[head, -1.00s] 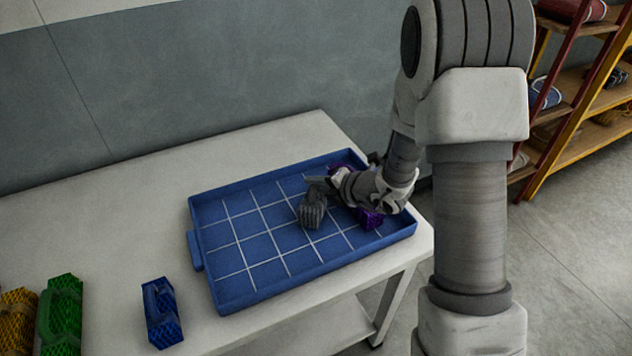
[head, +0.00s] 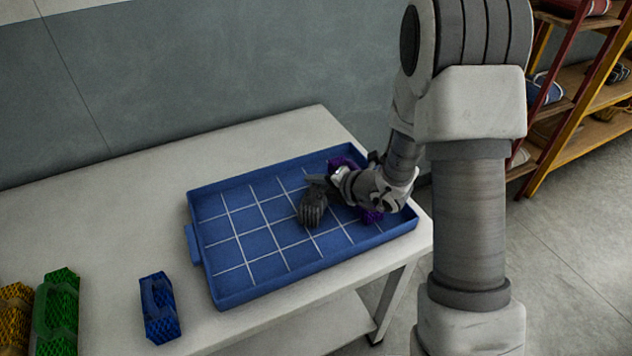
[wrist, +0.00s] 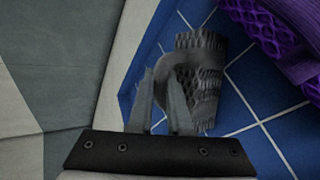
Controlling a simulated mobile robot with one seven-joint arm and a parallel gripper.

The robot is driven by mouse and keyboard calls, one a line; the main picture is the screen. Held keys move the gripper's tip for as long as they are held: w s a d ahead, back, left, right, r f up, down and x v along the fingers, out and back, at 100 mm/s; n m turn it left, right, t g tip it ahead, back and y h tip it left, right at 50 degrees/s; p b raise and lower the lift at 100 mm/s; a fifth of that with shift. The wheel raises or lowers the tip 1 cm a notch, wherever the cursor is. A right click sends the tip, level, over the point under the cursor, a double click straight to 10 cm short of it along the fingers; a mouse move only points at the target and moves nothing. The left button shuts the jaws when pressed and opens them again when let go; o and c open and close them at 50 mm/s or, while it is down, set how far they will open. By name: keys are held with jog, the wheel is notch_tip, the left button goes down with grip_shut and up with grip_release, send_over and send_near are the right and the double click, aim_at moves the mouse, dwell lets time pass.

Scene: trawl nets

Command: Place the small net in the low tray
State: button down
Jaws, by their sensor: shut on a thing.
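The small dark grey net (head: 313,208) is at the low blue tray (head: 237,297), over its gridded floor right of the middle. My gripper (head: 318,183) is shut on the net's handle loop. In the wrist view the grey net (wrist: 205,85) has its loop between my gripper's fingers (wrist: 162,98), with the blue tray floor behind it. I cannot tell whether the net touches the floor.
A larger purple net (wrist: 275,40) lies in the tray, partly hidden by my arm in the head view. A blue net (head: 159,308), a green net (head: 57,312) and a yellow net (head: 14,318) stand left on the white table (head: 100,215). Shelves (head: 575,85) stand at right.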

jog(key=shift+f, duration=0.25)
jog(key=c, duration=0.8)
grip_release()
jog(key=shift+r, duration=0.1)
jog(key=shift+s+d, duration=0.1)
